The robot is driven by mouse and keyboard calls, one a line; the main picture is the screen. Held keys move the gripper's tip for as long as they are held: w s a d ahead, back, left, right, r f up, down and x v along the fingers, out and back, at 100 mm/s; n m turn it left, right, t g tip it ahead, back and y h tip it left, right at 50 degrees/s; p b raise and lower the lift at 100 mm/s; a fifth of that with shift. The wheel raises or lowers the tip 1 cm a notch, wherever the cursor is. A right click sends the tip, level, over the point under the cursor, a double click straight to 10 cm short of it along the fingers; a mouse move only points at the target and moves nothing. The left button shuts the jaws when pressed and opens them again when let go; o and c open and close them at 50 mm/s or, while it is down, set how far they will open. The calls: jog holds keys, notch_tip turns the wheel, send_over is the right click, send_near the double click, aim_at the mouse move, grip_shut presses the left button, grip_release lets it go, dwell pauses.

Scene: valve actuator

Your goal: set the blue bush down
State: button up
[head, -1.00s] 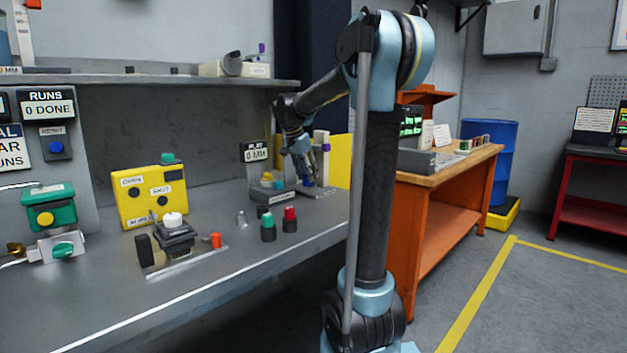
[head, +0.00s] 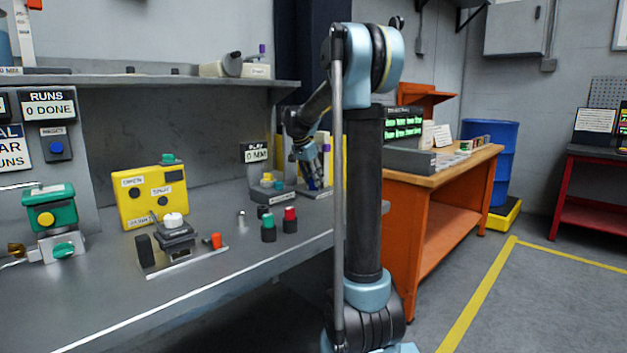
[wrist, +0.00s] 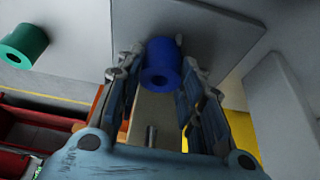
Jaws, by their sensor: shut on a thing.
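The blue bush (wrist: 161,64) is a short blue cylinder with a hole in its end, between the two fingers in the wrist view. My gripper (wrist: 160,78) is shut on it. In the head view my gripper (head: 319,184) points down at the right end of the grey bench (head: 215,290), beside a pale upright block with a purple band (head: 326,160). A little blue shows at the fingertips there. Whether the bush touches the surface below is hidden.
A green cylinder (wrist: 23,46) lies to the left in the wrist view. Red-topped (head: 290,219) and green-topped (head: 268,227) pieces stand left of my gripper in the head view. A yellow box (head: 150,195) and a black clamp fixture (head: 176,237) stand farther left.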

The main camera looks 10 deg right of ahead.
jog(key=o, duration=1.2)
jog(key=v, duration=1.2)
jog(key=shift+d+r, duration=0.1)
